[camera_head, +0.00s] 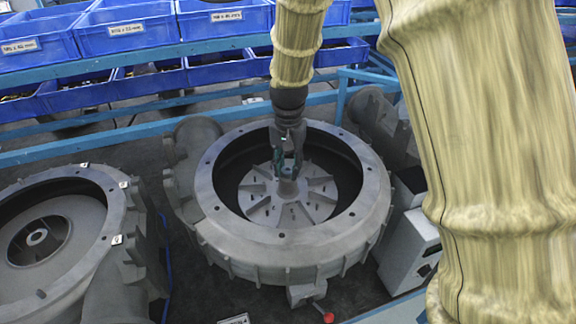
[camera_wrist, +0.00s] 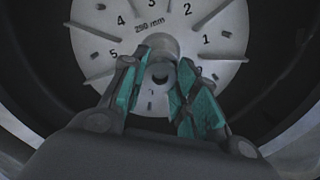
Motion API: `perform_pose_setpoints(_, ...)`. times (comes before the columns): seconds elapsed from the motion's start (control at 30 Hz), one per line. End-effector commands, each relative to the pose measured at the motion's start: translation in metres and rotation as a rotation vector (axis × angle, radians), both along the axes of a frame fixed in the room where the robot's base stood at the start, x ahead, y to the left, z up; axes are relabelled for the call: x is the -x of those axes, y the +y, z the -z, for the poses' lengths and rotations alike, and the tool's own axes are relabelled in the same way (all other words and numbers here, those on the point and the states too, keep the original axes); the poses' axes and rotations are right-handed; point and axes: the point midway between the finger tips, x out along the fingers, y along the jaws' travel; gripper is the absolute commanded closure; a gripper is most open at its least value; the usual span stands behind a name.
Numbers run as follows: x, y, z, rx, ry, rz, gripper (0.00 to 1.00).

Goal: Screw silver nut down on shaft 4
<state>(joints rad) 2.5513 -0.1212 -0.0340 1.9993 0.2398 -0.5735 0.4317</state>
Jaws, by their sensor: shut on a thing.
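My gripper (camera_head: 287,165) points down into the round grey blower housing (camera_head: 215,215), at the centre of its finned disc (camera_head: 262,212). In the wrist view the teal fingertips (camera_wrist: 161,80) are shut on a small grey ring, the silver nut (camera_wrist: 160,72). The nut is at the disc's central hub, the shaft (camera_wrist: 158,42); the shaft also shows below the fingers in the head view (camera_head: 287,189). The fingers hide the nut's sides. I cannot tell how far the nut is on the shaft. The disc face carries printed numbers.
The housing's raised rim surrounds my gripper on all sides. A second open blower housing (camera_head: 112,215) stands at the left. A white box (camera_head: 410,248) stands at the right, and a red-knobbed lever (camera_head: 328,317) at the front. Blue bins (camera_head: 125,27) line the back shelves.

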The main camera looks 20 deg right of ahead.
Motion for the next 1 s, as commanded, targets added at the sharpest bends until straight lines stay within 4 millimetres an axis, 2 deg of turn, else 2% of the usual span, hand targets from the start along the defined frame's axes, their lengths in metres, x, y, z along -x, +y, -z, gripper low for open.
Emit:
perform_pose_setpoints(0.3, -0.0043, -0.0025, -0.0032, 0.003, -0.012, 0.427, 1.0)
perform_pose_setpoints(0.5, -0.0044, -0.0028, -0.0035, 0.002, -0.014, 0.646, 1.0)
perform_pose_setpoints(0.83, -0.0049, -0.0028, -0.0039, 0.0, -0.015, 0.696, 1.0)
perform_pose_setpoints(0.87, -0.0049, -0.0028, -0.0039, 0.0, -0.014, 0.696, 0.65)
perform_pose_setpoints(0.9, -0.0046, -0.0027, -0.0039, 0.0, -0.014, 0.695, 0.61)
perform_pose_setpoints(1.0, -0.0036, -0.0017, -0.0029, 0.0, -0.01, 0.693, 0.61)
